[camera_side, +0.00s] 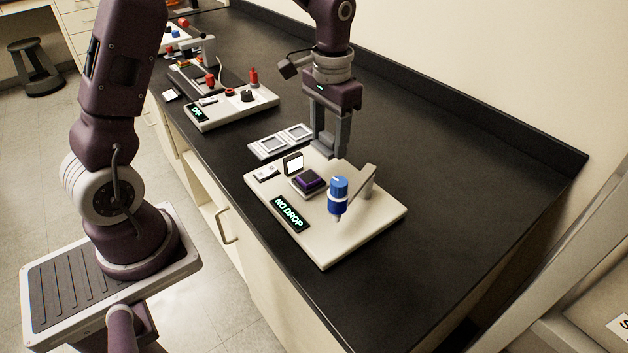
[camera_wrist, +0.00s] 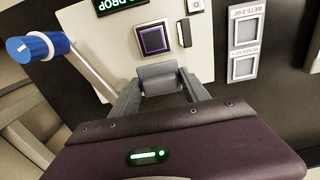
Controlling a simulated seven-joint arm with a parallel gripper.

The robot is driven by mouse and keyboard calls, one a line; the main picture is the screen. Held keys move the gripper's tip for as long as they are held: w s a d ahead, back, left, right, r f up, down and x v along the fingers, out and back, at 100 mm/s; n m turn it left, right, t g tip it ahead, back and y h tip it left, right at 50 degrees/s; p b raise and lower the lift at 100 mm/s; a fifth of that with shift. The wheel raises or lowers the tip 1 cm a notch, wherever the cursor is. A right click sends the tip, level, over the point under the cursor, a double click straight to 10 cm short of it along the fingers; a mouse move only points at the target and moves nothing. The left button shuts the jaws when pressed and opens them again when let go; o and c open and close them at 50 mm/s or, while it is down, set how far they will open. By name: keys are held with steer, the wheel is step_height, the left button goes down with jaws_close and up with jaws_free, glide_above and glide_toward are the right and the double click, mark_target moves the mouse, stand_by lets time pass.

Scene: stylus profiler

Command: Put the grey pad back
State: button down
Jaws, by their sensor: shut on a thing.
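My gripper (camera_side: 330,148) is lowered just behind the pale instrument base (camera_side: 345,225). In the wrist view, its fingers (camera_wrist: 160,82) are closed on the grey pad (camera_wrist: 160,76), a small grey block spanning the gap between them. The pad is held apart from the dark square stage with a purple border (camera_wrist: 153,39), which also shows in the side view (camera_side: 308,181). A grey two-place holder (camera_side: 266,152) lies beside the base; in the wrist view its labelled places (camera_wrist: 262,48) each show a lighter square.
A small upright panel (camera_side: 293,163) stands behind the stage. Another instrument (camera_side: 225,105) sits further back. The counter's right side is clear.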

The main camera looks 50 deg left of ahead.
step_height(320, 180, up, 6)
steer(key=shift+f, duration=0.15)
steer(key=d, duration=0.3)
steer(key=w+d, duration=0.1)
steer(key=d, duration=0.2)
steer(key=w+d, duration=0.1)
steer(key=d, duration=0.2)
steer(key=shift+w+d, duration=0.1)
steer(key=shift+d, duration=0.3)
glide_above(407, 250)
step_height(407, 250, down, 15)
steer(key=shift+r, duration=0.2)
steer(key=shift+f, duration=0.25)
steer(key=shift+f, duration=0.1)
steer(key=c, duration=0.6)
jaws_free()
steer(key=shift+o, duration=0.2)
